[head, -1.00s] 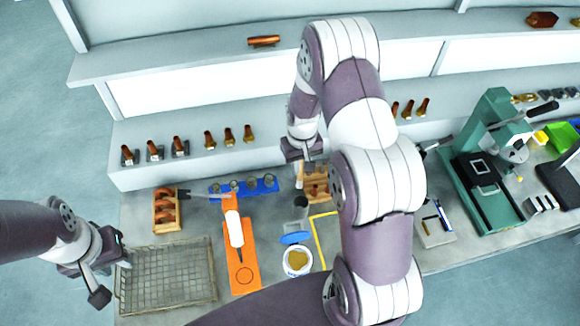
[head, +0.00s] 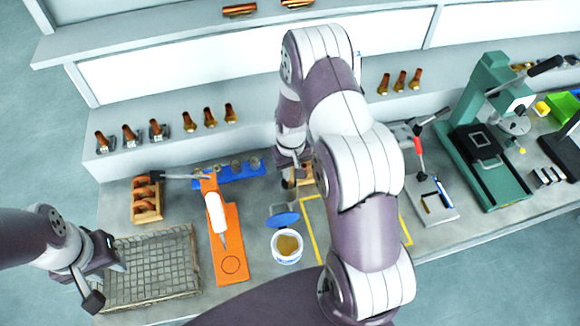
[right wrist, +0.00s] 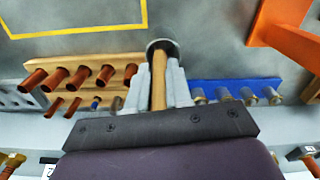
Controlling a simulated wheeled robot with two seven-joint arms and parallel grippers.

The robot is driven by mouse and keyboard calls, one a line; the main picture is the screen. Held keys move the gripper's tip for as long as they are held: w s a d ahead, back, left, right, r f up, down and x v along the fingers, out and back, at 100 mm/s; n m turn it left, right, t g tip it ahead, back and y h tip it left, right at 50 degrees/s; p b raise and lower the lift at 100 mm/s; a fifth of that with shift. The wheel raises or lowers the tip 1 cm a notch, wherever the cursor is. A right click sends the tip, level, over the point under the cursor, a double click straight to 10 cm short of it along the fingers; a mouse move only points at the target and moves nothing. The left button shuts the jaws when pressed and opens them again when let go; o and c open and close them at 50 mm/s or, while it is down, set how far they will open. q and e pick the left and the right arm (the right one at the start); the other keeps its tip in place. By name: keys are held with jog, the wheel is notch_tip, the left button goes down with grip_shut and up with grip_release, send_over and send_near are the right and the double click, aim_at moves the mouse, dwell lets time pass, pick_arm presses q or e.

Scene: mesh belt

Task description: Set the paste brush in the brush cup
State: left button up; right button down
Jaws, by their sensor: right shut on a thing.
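My right gripper (right wrist: 159,85) is shut on the paste brush (right wrist: 158,92), whose wooden handle lies between the fingers in the right wrist view. The far end of the brush meets the dark round brush cup (right wrist: 162,46); I cannot tell how deep it sits inside. In the head view the right gripper (head: 290,172) is over the cup's spot, largely covering cup and brush. A white paste tub (head: 287,247) with tan paste and a raised blue lid (head: 283,218) stands just in front. My left gripper (head: 103,278) is open and empty beside the wire basket.
The wire basket (head: 150,270) and an orange board (head: 231,262) with a white tool lie left of the tub. A blue rack (head: 240,176) and a wooden rack (right wrist: 112,75) flank the cup. A green press (head: 490,165) stands right. A yellow outline (head: 313,232) marks bare bench.

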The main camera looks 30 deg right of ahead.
jog(key=shift+f, duration=0.6)
jog(key=shift+w+a+f+b, duration=0.2)
jog(key=shift+w+a+b, duration=0.05)
jog(key=shift+b, duration=0.1)
pick_arm(q)
jog(key=shift+w+a+f, duration=0.15)
jog(key=shift+a+f, duration=0.1)
jog(key=shift+f, duration=0.45)
pick_arm(e)
jog(key=shift+s, duration=0.1)
pick_arm(q)
jog(key=shift+d, duration=0.1)
pick_arm(e)
jog(key=shift+d, duration=0.1)
jog(key=c, duration=1)
grip_release()
jog(key=shift+c, duration=0.2)
jog(key=shift+o, duration=0.4)
